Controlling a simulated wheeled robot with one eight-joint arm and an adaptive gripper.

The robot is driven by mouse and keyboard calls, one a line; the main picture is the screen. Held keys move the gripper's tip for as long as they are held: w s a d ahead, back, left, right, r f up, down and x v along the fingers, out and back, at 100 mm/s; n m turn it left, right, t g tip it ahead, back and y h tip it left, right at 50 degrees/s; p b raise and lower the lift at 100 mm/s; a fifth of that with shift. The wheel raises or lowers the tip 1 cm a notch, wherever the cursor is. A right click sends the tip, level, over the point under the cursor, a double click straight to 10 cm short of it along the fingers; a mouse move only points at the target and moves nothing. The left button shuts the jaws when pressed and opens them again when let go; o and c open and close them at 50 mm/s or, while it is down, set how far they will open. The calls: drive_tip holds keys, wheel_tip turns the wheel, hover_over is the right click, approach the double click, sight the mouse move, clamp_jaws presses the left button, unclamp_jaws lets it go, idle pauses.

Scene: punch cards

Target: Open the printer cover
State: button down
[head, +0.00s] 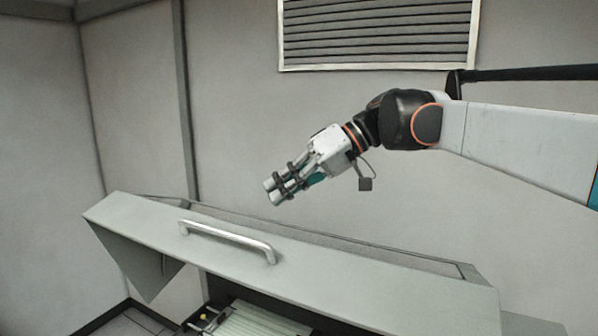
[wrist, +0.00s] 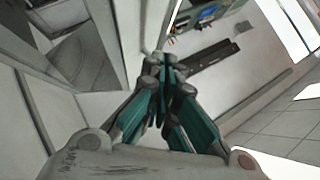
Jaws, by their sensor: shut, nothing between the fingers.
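The printer cover (head: 330,262) is a long light-grey panel with a bright metal bar handle (head: 228,238). It stands raised and tilted, with its triangular side piece (head: 145,262) showing at left. Below its front edge the printer's inside shows, with pale striped paper (head: 255,322). My gripper (head: 272,192) is above and behind the handle, pointing down and left, apart from the cover. Its fingers are closed together and empty; they also show shut in the wrist view (wrist: 163,62).
A louvred vent (head: 375,35) is on the grey back wall (head: 235,110). My arm comes in from the right above the cover. The air around my gripper is free. The wrist view shows a dark bar (wrist: 208,56) and small coloured parts (wrist: 207,14) beyond the fingers.

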drive_tip(key=x, duration=0.3)
drive_tip(key=shift+s+a+p, duration=0.2)
drive_tip(key=shift+s+p, duration=0.05)
drive_tip(key=shift+p, duration=0.1)
drive_tip(key=shift+s+a+f+p, duration=0.2)
drive_tip(key=shift+s+f+p, duration=0.1)
drive_tip(key=shift+s+f, duration=0.55)
drive_tip(key=shift+s+a+f, duration=0.15)
drive_tip(key=shift+s+f, duration=0.1)
drive_tip(key=shift+f, duration=0.45)
